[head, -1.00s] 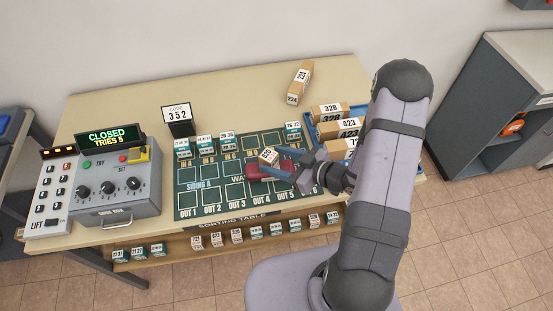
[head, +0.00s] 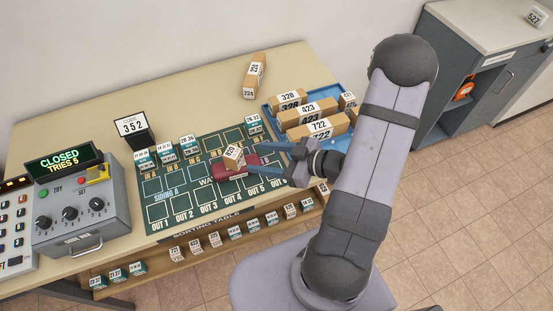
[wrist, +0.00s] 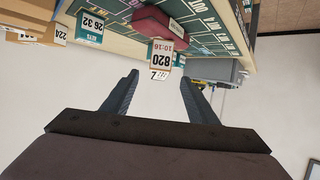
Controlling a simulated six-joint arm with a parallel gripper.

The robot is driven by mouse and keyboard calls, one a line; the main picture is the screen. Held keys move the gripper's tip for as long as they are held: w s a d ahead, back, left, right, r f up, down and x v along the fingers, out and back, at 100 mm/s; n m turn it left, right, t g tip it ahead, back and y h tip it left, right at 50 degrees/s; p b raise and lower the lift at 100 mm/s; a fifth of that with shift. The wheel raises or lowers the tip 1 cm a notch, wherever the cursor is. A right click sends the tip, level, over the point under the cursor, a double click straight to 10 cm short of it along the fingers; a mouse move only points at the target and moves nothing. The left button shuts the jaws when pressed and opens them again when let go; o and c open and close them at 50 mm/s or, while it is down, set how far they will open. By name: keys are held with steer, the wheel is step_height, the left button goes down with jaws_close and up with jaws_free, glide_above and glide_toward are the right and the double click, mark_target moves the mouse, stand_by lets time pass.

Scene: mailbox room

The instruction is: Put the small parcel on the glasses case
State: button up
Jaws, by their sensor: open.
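The small parcel (head: 234,156), a tan box with a white label reading 820, rests on top of the dark red glasses case (head: 249,173), which lies on the green mat. My gripper (head: 268,161) is open and empty to the right of both, apart from the parcel. In the wrist view, which is upside down, the parcel (wrist: 161,57) shows ahead of the open fingertips (wrist: 159,77), with nothing between the fingers. The parcel's underside is hidden.
A blue tray (head: 271,107) holding several larger parcels stands at the right end of the table. A lone parcel (head: 255,75) lies at the back. A code stand (head: 131,127) and a grey control box (head: 75,215) stand to the left. Small numbered cards (head: 187,146) stand on the mat.

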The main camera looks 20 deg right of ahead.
steer(key=shift+v, duration=2.05)
steer(key=w+d+f+m+g+h, duration=0.2)
steer(key=w+d+m+g+h, duration=0.15)
steer(key=d+h, duration=0.65)
steer(key=s+a+r+m+g, duration=0.4)
steer(key=s+a+m+g, duration=0.1)
steer(key=s+a, duration=0.8)
steer(key=shift+s+a+g, duration=0.3)
steer(key=shift+a+g, duration=0.05)
steer(key=shift+g, duration=0.2)
steer(key=shift+r+m, duration=0.1)
steer(key=shift+m, duration=0.15)
